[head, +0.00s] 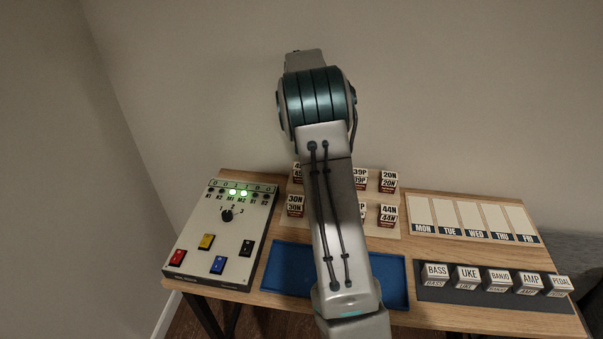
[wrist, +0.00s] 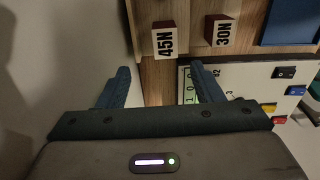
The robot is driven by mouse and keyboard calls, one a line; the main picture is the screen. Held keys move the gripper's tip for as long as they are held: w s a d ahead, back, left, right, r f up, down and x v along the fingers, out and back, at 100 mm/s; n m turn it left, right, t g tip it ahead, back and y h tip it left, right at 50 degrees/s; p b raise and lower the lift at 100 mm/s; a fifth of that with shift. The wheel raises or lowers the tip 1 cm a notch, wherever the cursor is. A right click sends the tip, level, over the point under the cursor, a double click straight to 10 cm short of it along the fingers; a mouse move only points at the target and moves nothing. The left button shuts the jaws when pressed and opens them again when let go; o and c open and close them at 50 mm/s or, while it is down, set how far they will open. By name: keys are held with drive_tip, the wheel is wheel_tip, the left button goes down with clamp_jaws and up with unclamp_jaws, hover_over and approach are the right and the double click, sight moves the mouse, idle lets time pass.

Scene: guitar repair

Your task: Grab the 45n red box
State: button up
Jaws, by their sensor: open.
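The 45N box (wrist: 165,39) has a white label and dark reddish sides. It stands on a wooden board at the upper middle of the wrist view. In the head view a box at the back left of the label board (head: 297,172) is partly covered by my arm, and its label starts with 4. My gripper (wrist: 162,80) is open and empty in the wrist view. The 45N box lies ahead of the gap between its fingers, apart from them. In the head view my arm hides the gripper.
The 30N box (wrist: 222,32) stands close beside the 45N box. A switch panel (head: 205,259) is at left, also showing beyond the right finger. A blue tray (head: 285,270) lies in front of the boxes. Day slots (head: 475,217) and a row of labelled boxes are at right.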

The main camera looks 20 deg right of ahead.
wheel_tip(320, 180, down, 7)
drive_tip(key=shift+r+p, duration=0.15)
drive_tip(key=shift+p, duration=0.15)
drive_tip(key=shift+s+a+f+p, duration=0.15)
drive_tip(key=shift+f+p, duration=0.1)
drive_tip(key=shift+f, duration=0.65)
drive_tip(key=shift+s+d+f+p, duration=0.1)
drive_tip(key=shift+f+p, duration=0.15)
drive_tip(key=shift+f, duration=0.65)
drive_tip(key=shift+s+a+f+p, duration=0.15)
drive_tip(key=shift+f+p, duration=0.1)
drive_tip(key=shift+f, duration=0.65)
drive_tip(key=shift+d, duration=0.1)
drive_tip(key=c, duration=1.1)
